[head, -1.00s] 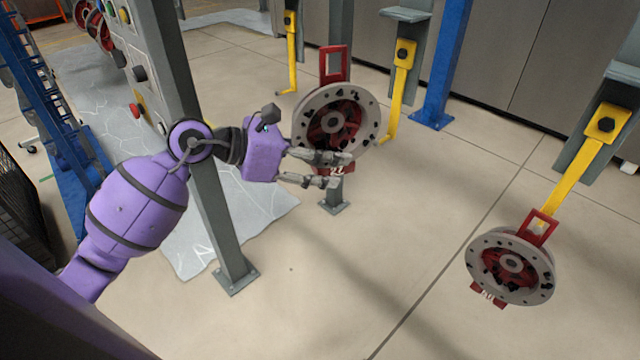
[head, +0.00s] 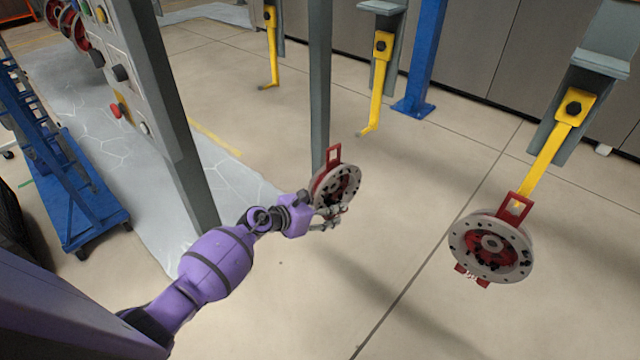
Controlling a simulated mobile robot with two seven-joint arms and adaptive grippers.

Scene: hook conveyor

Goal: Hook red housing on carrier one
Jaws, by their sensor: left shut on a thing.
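My left gripper (head: 332,217) is shut on a red housing with a round grey flange (head: 344,186). The fingers are at its lower edge, and its red rectangular loop (head: 334,155) points up. It is held above the floor, in front of a grey post, with no hook through its loop. Three yellow hook carriers show: one at the far left (head: 272,45), one in the middle (head: 378,78) and one at the right (head: 551,150). The left and middle hooks are empty. I cannot tell which is carrier one. My right gripper is not in view.
A second red and grey housing (head: 491,247) hangs by its loop on the right carrier. A grey post (head: 319,80) stands behind the held housing. A button panel (head: 112,75) and a blue cart (head: 75,205) are at left. The floor between the middle and right carriers is clear.

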